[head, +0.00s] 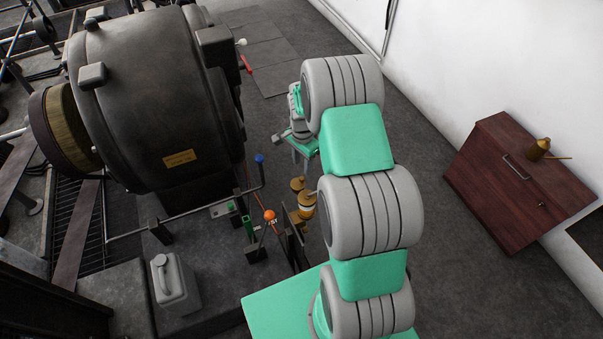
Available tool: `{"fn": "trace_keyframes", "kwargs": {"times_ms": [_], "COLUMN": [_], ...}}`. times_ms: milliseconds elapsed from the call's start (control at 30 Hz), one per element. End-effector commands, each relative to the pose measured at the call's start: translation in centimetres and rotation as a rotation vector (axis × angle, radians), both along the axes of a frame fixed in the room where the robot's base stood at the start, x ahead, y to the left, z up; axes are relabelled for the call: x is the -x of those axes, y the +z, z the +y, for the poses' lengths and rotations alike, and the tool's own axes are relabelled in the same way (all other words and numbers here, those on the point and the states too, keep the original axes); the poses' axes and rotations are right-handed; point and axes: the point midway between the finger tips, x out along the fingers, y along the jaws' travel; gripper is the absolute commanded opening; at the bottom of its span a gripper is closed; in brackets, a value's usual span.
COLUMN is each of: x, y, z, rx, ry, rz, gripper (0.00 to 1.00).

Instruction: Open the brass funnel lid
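A small brass funnel (306,204) stands beside the lever stand, just left of my arm, in the lower middle of the head view. A round brass piece (297,184) shows at its upper left and looks like its lid. The parts are too small to tell whether the lid is up or down. My gripper (301,158) is beyond and above the funnel, at the far end of my arm, and looks apart from it. Its fingers are small and partly hidden by my arm, so their opening is unclear.
A large dark dynamo (150,100) fills the left. Levers with blue (259,158) and orange (270,215) knobs stand close left of the funnel. A grey canister (174,283) is at lower left. A wooden cabinet (500,190) with a brass oil can (538,149) stands right.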

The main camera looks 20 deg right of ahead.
Motion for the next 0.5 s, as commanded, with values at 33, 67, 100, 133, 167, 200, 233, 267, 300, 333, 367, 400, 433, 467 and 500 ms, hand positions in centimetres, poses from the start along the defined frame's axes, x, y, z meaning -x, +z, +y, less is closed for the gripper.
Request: {"fn": "trace_keyframes", "kwargs": {"times_ms": [33, 67, 100, 133, 167, 200, 233, 267, 300, 333, 367, 400, 433, 467, 500], "x": [0.1, 0.1, 0.2, 0.2, 0.2, 0.2, 0.2, 0.1, 0.1, 0.1, 0.0, 0.0, 0.0, 0.0, 0.0], "y": [-0.8, -1.3, -2.1, -2.7, -3.3, -4.1, -4.6, -5.1, -5.7, -6.0, -6.3, -6.6, -6.8, -6.9, -6.9], "z": [0.1, 0.1, 0.2, 0.2, 0.2, 0.2, 0.2, 0.2, 0.2, 0.2, 0.2, 0.2, 0.2, 0.2, 0.2], "rx": [-0.001, -0.001, -0.001, -0.001, -0.001, -0.002, -0.001, -0.001, -0.001, 0.000, -0.001, 0.000, 0.000, 0.000, 0.000], "ry": [0.001, 0.002, 0.003, 0.004, 0.004, 0.005, 0.005, 0.006, 0.006, 0.006, 0.006, 0.007, 0.007, 0.007, 0.007], "rz": [0.004, 0.004, 0.006, 0.006, 0.006, 0.005, 0.004, 0.003, 0.003, 0.002, 0.001, 0.001, 0.000, 0.000, 0.000], "gripper": [0.39, 0.39, 0.39, 0.39, 0.39, 0.39, 0.39, 0.39, 0.39, 0.39, 0.39, 0.39, 0.39, 0.39, 0.39]}}
